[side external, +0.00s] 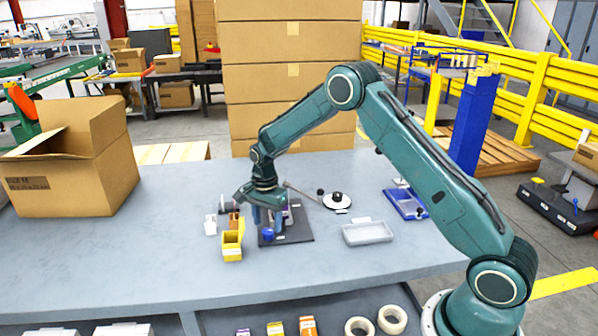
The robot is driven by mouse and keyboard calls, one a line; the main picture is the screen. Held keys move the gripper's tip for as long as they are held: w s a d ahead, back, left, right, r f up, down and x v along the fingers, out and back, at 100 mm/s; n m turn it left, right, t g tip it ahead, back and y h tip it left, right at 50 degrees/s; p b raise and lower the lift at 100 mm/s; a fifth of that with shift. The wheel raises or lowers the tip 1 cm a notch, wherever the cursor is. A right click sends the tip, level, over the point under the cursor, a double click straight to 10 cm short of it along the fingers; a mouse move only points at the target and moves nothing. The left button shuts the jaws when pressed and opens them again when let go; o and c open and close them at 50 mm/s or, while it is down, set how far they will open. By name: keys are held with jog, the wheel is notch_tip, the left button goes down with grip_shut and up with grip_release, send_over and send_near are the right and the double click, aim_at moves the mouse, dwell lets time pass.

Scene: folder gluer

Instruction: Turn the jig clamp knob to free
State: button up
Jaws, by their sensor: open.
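The jig has a dark base plate (297,236) on the grey table, with a purple piece standing on it (287,214). A small round blue knob (268,235) sits at the plate's front left; it looks like the clamp knob, but its setting is too small to read. My gripper (267,222) points down over the left part of the jig, its blue fingers open, just behind and above the blue knob. I cannot tell whether a finger touches anything. The gripper hides part of the jig.
A yellow bin (232,242) and small white and brown pieces stand close on the left. A white disc with a black knob (337,200), a pale tray (368,233) and a blue tray (406,204) lie right. An open carton (75,165) stands far left. The table's front left is clear.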

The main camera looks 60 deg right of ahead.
aim_at(268, 231)
jog(key=shift+f, duration=1.6)
jog(key=c, duration=1)
